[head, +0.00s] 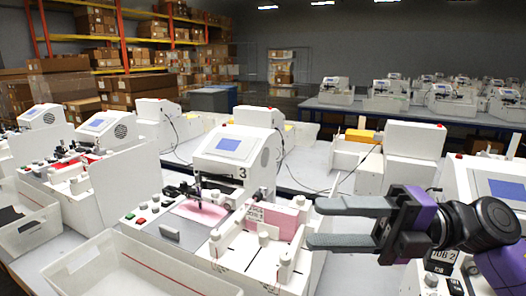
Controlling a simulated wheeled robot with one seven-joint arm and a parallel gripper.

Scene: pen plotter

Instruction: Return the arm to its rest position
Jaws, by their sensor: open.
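My gripper (312,224) is at the right of the head view, its two grey fingers pointing left and spread apart with nothing between them. The purple and black wrist and arm reach in from the right edge. The gripper hangs in front of a white pen plotter (236,146) marked 3, to the right of its pink sheet (200,210). A second pink piece (278,216) stands in a white holder just left of the fingertips. I cannot tell how far the fingers are from that holder.
An open white bin (75,262) stands at the front left, and another bin (22,222) at the far left. More plotters line the tables, one partly behind my arm at right. Shelves with boxes (95,20) stand at the back. Air above the tables is clear.

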